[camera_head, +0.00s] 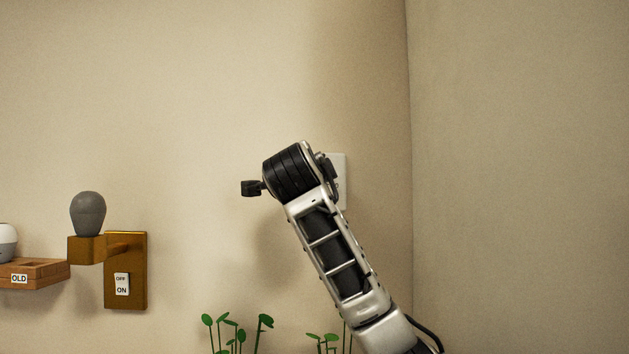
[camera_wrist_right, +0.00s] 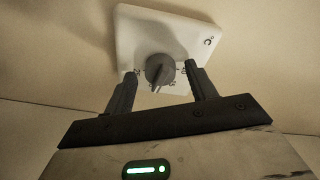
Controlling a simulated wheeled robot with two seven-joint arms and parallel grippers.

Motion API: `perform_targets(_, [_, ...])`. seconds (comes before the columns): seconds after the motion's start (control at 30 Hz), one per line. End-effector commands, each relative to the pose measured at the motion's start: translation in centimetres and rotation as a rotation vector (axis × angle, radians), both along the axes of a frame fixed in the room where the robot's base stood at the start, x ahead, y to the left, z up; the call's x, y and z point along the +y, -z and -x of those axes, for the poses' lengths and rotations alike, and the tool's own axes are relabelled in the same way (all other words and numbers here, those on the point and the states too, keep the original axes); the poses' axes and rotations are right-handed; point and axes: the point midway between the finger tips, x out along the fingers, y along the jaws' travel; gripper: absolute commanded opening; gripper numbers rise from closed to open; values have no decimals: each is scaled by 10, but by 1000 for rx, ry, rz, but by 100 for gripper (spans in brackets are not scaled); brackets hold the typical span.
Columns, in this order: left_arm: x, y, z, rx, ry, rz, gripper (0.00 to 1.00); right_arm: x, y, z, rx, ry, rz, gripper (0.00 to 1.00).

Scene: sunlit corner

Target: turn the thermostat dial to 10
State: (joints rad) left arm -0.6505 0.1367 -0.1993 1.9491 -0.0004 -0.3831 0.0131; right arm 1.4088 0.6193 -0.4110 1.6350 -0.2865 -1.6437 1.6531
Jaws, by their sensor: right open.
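The thermostat is a white square plate (camera_wrist_right: 135,33) on the wall with a round dark grey dial (camera_wrist_right: 158,69) and a "°C" mark. Small scale marks surround the dial, too small to read surely; a pale pointer mark shows at its lower edge. My right gripper (camera_wrist_right: 160,74) is open, with one black finger on each side of the dial. I cannot tell whether either finger touches it. My left gripper is not in view.
A brass switch plate (camera_head: 139,290) with an OFF/ON switch and a grey bulb (camera_head: 88,213) is on the wall at left. A wooden tray (camera_head: 45,270) marked OLD is beside it. Green plants (camera_head: 238,335) rise below. A wall corner is at right.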

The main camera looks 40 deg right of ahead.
Motion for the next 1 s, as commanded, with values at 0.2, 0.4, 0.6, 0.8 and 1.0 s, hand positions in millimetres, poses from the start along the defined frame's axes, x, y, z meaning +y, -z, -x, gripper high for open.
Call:
perform_targets(0.2, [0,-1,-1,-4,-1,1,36,0,0,0,0,0,0,12])
perform_targets(0.4, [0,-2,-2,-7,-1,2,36,1,1,0,5,0,4,12])
perform_targets(0.6, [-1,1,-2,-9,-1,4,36,1,3,0,40,-1,43,12])
perform_targets(0.8, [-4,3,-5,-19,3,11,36,1,5,0,121,-2,138,12])
perform_targets(1.0, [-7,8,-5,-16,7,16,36,1,6,0,236,-3,274,12])
